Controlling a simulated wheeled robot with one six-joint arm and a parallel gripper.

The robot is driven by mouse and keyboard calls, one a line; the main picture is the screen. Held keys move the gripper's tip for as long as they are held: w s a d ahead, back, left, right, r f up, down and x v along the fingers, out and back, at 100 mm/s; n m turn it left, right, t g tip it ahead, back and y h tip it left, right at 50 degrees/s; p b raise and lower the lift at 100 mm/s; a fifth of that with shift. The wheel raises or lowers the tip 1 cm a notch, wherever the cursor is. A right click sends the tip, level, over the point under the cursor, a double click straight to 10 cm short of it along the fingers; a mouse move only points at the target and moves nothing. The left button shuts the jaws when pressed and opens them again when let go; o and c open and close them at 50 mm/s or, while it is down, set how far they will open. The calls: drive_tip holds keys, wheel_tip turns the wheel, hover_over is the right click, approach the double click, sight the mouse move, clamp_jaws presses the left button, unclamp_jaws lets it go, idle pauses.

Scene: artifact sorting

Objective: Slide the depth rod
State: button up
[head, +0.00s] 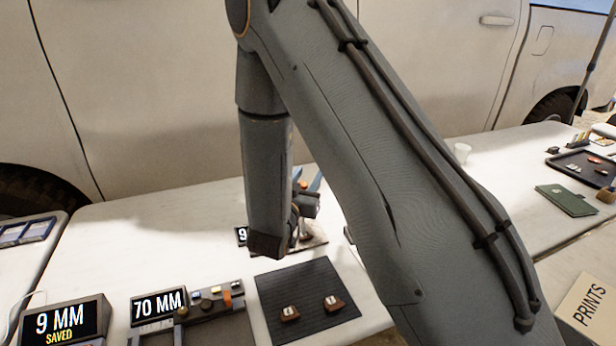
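My arm crosses the middle of the head view and hides most of the work spot behind it. Parts of what looks like my gripper (305,205) show just right of the lower arm link, over a pale plate (311,240) on the table. Its fingertips are not clear, so I cannot tell whether it is open or shut. I cannot make out the depth rod; it may be hidden behind the arm. A small display (241,236) beside the plate shows a "9", the rest covered by my arm.
A display (67,322) reads "9 MM SAVED"; another (158,305) reads "70 MM". Beside it is a grey device (208,305) with small coloured parts. Two brown pieces lie on a dark mat (290,273). A black tray (562,160), green book (566,200) and "PRINTS" box (590,305) are right.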

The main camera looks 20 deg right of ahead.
clamp_jaws()
wheel_tip(320, 180, up, 4)
drive_tip(key=shift+f+p, duration=0.2)
drive_tip(key=shift+p, duration=0.8)
unclamp_jaws()
drive_tip(key=shift+s, duration=0.1)
